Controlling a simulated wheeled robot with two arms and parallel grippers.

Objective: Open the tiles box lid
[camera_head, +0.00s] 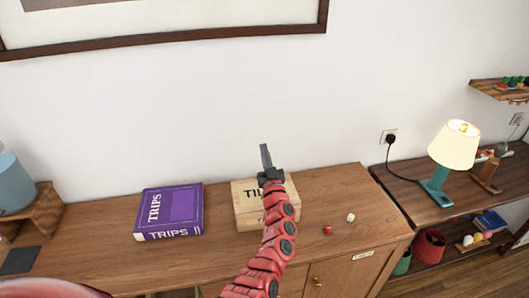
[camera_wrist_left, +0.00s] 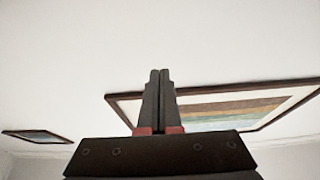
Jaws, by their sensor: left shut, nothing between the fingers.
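The tiles box (camera_head: 245,213) is a light wooden box with dark lettering on its lid, lying on the wooden cabinet top in the head view. Its lid looks shut. My red left arm crosses in front of it and hides its right part. My left gripper (camera_head: 266,158) points up above the box's back edge, against the white wall. It is shut and empty, and I cannot tell whether it touches the box. In the left wrist view its fingers (camera_wrist_left: 158,95) are together, with only wall, ceiling and framed pictures behind. My right gripper is not in view.
A purple TRIPS box (camera_head: 170,208) lies left of the tiles box on the cabinet top (camera_head: 105,240). A red die (camera_head: 328,230) and a white die (camera_head: 350,217) lie to the right. A lit lamp (camera_head: 452,150) stands on the right shelf. The white wall is close behind.

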